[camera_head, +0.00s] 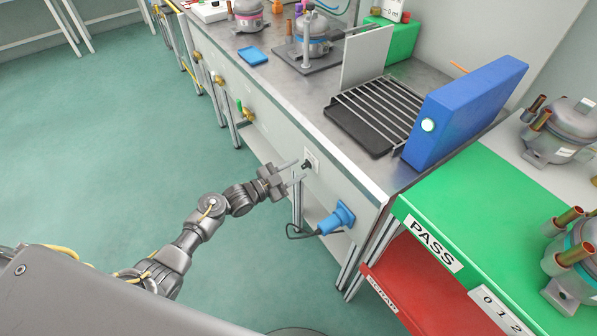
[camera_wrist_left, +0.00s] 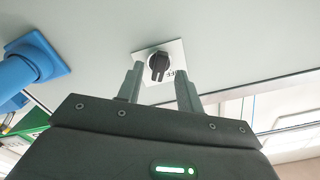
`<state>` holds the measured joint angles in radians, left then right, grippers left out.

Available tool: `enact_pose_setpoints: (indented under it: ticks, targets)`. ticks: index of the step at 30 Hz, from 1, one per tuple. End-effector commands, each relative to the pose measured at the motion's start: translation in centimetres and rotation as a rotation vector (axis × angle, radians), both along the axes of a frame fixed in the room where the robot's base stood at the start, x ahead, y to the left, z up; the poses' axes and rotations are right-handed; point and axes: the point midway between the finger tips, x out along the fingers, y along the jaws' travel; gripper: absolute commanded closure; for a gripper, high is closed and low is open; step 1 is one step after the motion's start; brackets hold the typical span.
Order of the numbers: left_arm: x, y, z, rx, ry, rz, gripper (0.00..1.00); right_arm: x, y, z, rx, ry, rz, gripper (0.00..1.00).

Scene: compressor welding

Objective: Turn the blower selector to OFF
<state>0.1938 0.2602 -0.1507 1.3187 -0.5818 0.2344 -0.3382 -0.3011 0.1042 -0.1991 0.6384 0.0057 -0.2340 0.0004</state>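The blower selector (camera_head: 308,164) is a black knob on a small white plate on the front panel of the workbench. In the left wrist view the knob (camera_wrist_left: 158,64) is seen face on, with its grip bar pointing roughly down the picture. Part of a printed label, apparently "OFF", shows beside it; a finger partly hides the plate. My left gripper (camera_head: 299,171) is open in front of the knob, its fingers pointing at the panel. In the wrist view the fingertips stand on either side of the knob; contact cannot be told. My right gripper is not in view.
A blue plug and socket (camera_head: 338,218) with a cable sits on the panel right of the selector. A green-handled valve (camera_head: 245,111) is further left. A blue box (camera_head: 463,112) and a rack (camera_head: 377,112) stand on the bench above. The green floor left is clear.

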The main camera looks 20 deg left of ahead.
Motion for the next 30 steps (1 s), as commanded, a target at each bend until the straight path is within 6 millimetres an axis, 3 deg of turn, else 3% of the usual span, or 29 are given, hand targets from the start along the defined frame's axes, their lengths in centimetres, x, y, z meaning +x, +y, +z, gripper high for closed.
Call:
enact_pose_setpoints:
  ticks: [6, 15, 23, 30]
  targets:
    - [1.38, -1.13, -0.06, 0.000, 0.000, 0.000, 0.64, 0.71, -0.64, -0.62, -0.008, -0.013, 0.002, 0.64]
    - [1.49, -1.21, 0.01, 0.001, 0.001, 0.000, 0.64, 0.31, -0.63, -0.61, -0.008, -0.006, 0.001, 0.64]
    - [1.47, -1.17, 0.00, 0.001, 0.001, 0.000, 0.98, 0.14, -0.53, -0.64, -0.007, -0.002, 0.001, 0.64]
    - [1.47, -1.00, 0.03, -0.004, 0.004, 0.003, 1.00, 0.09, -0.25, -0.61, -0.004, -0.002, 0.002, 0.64]
